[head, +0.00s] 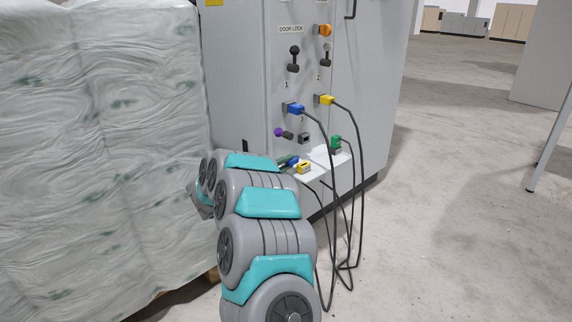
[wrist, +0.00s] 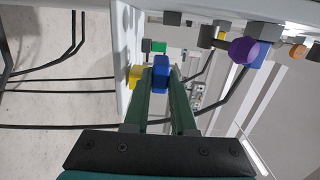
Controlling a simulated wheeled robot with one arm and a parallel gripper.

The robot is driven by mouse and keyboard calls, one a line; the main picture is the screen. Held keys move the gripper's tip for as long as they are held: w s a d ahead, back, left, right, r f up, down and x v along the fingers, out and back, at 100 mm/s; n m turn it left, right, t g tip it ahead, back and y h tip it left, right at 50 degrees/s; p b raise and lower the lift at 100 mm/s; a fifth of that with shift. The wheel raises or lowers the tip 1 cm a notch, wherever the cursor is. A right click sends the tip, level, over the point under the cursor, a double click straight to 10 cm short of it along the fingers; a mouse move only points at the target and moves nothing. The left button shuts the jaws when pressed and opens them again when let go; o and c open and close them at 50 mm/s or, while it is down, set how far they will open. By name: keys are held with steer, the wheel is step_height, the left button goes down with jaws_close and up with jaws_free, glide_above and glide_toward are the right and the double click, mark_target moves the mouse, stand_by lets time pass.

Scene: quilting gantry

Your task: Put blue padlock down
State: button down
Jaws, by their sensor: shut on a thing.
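My gripper (wrist: 161,82) has two green fingers and is shut on the blue padlock (wrist: 161,73), which sits between the fingertips. In the head view my gripper (head: 288,162) is at the left end of a small white shelf (head: 316,173), and the padlock shows as a small blue patch (head: 294,160). The white shelf also shows in the wrist view (wrist: 121,50). I cannot tell whether the padlock touches it. A yellow padlock (head: 303,168) sits on the shelf close by, and shows beside the fingers in the wrist view (wrist: 135,76).
The grey cabinet (head: 240,80) carries a blue plug (head: 295,109), a yellow plug (head: 327,100), black handles and a purple knob (head: 279,132). Dark cables hang in front of the shelf. A green plug (head: 335,143) is at right. A wrapped pallet (head: 100,150) stands left.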

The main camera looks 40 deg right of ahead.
steer(key=shift+f+b, duration=0.3)
steer(key=shift+f, duration=0.15)
steer(key=c, duration=0.7)
jaws_free()
steer(key=shift+c, duration=0.2)
steer(key=shift+r, duration=0.15)
steer(key=s+a+p, duration=0.1)
steer(key=a, duration=1.1)
steer(key=shift+s+r+p, duration=0.3)
steer(key=shift+r+p, duration=0.1)
steer(key=shift+o, duration=0.2)
